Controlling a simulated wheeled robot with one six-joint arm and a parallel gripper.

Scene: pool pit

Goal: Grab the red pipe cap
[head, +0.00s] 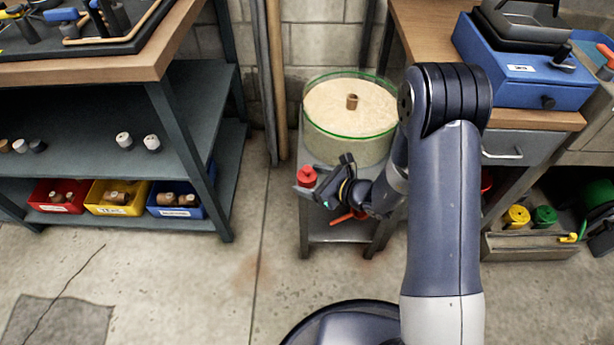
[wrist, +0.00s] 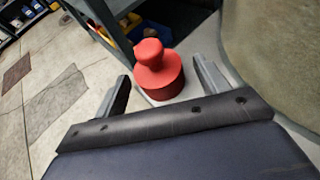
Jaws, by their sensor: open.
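The red pipe cap (head: 307,176) stands near the left front edge of a small grey stand, in front of the round tub. It has a wide base and a narrower knob on top. My gripper (head: 322,183) is close beside it, on its right in the head view. In the wrist view the cap (wrist: 158,70) sits just beyond and between the two fingertips of my gripper (wrist: 163,85). The jaws are open and hold nothing. Whether a finger touches the cap is not clear.
A round tub (head: 349,147) with a green rim stands right behind the cap. A shelf unit (head: 188,120) with coloured bins is to the left. A workbench (head: 535,118) with a blue toolbox (head: 520,75) is to the right. The concrete floor (head: 215,285) in front is clear.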

